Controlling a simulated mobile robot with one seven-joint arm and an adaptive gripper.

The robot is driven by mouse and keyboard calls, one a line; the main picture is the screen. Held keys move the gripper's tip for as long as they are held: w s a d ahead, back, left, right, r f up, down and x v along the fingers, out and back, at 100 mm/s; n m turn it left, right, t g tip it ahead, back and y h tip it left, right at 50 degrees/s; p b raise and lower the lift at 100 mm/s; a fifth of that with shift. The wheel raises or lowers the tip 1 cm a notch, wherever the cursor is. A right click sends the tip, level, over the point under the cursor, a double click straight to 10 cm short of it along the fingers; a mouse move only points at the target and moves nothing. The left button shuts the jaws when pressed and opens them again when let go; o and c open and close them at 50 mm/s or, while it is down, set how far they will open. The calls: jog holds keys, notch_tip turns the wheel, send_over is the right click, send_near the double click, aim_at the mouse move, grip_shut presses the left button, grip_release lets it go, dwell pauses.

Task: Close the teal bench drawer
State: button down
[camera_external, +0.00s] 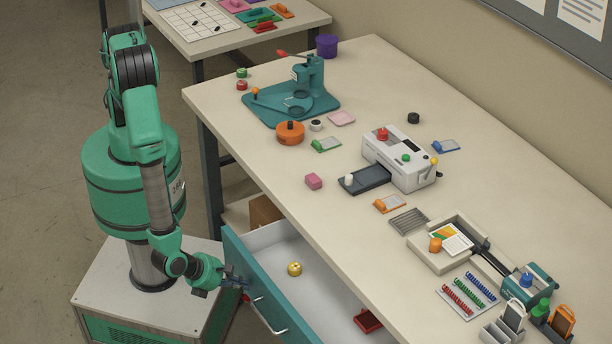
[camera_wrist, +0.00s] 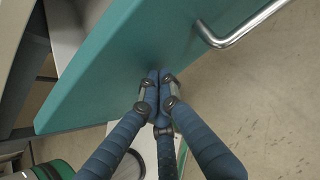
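The teal bench drawer (camera_external: 248,272) is pulled out from under the bench, with its light grey inside showing. Its front panel fills much of the wrist view (camera_wrist: 115,75), and its metal bar handle (camera_wrist: 240,28) shows at the upper right there. The handle (camera_external: 268,318) also shows in the external view. My gripper (camera_external: 243,283) is at the outer face of the drawer front, beside the handle and not on it. In the wrist view its blue fingers (camera_wrist: 158,92) come together at the tips, with nothing visible between them. The tips look at or very near the panel; contact is unclear.
A yellow ball (camera_external: 294,269) and a dark red block (camera_external: 368,320) lie inside the drawer. The bench top (camera_external: 270,185) above holds a teal press (camera_external: 290,105), a white laminator (camera_external: 400,160) and several small items. Bare floor (camera_wrist: 260,100) lies in front of the drawer.

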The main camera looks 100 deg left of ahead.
aim_at(295, 270)
jog(key=w+a+b, duration=0.1)
jog(key=w+a, duration=1.2)
jog(key=shift+w+a, duration=0.15)
jog(key=shift+s+d, duration=0.25)
jog(key=s+d, duration=0.2)
jog(key=d, duration=0.1)
jog(key=shift+s+r, duration=0.3)
jog(key=shift+s, duration=0.1)
jog(key=p+v, duration=0.2)
jog(key=v, duration=0.7)
jog(key=shift+p, duration=0.35)
jog(key=shift+a+r, duration=0.1)
jog(key=shift+r, duration=0.1)
